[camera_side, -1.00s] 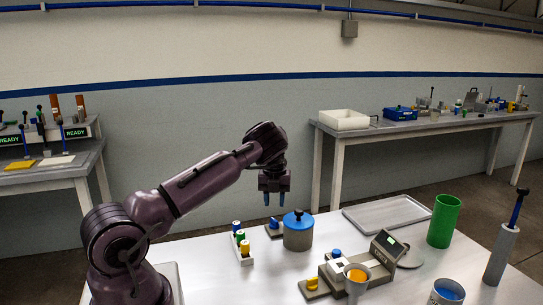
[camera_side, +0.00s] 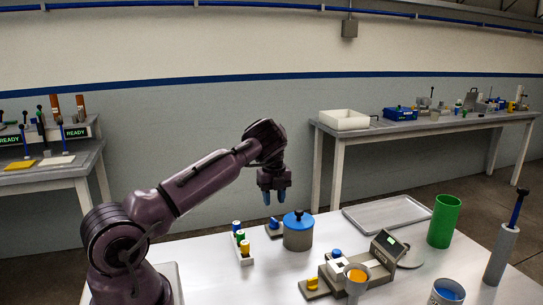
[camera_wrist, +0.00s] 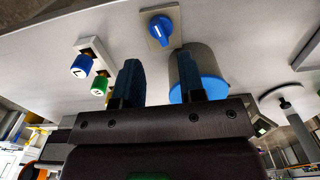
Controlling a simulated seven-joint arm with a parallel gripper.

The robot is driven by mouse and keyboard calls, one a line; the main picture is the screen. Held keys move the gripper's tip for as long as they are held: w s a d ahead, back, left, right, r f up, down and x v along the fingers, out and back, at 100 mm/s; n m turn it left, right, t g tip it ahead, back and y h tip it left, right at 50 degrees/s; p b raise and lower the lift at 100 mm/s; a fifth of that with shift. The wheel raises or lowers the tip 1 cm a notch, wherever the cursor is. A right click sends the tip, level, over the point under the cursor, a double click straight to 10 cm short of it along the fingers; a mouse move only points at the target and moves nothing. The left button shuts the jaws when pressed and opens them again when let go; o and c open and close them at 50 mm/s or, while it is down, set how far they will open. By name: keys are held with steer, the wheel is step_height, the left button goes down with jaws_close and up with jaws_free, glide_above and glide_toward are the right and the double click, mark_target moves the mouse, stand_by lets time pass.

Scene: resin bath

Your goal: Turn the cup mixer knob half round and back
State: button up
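A blue knob (camera_side: 273,224) with a white pointer line sits on a small grey plate (camera_side: 275,234), just left of a grey pot (camera_side: 298,239) with a blue lid (camera_side: 298,221) and black top handle. In the wrist view the knob (camera_wrist: 161,27) is beyond the fingertips, its pointer running roughly up and down the picture. The pot (camera_wrist: 205,68) shows behind the right finger, partly hidden. My gripper (camera_side: 275,196) hangs in the air above the knob, fingers down, apart and empty. In the wrist view the gripper (camera_wrist: 158,75) has a clear gap between its fingers.
A white rack (camera_side: 246,258) with blue, green and yellow capped vials stands left of the knob.

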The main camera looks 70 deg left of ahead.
steer(key=w+a+r+n+t+y, duration=0.1)
steer(key=w+a+r+t+y, duration=0.25)
steer(key=r, duration=0.25)
step_height(320, 180, up, 13)
steer(key=n+t+y, duration=0.1)
steer(key=n+y, duration=0.5)
steer(key=n, duration=0.9)
glide_above(274, 219)
steer(key=d, duration=0.1)
steer(key=s+d+n+g+h, duration=0.1)
steer(key=s+d+n+h, duration=0.3)
steer(key=d, duration=1)
steer(key=shift+s+r, duration=0.35)
steer(key=shift+s, duration=0.65)
steer(key=shift+a+g, duration=0.1)
steer(key=shift+g, duration=0.15)
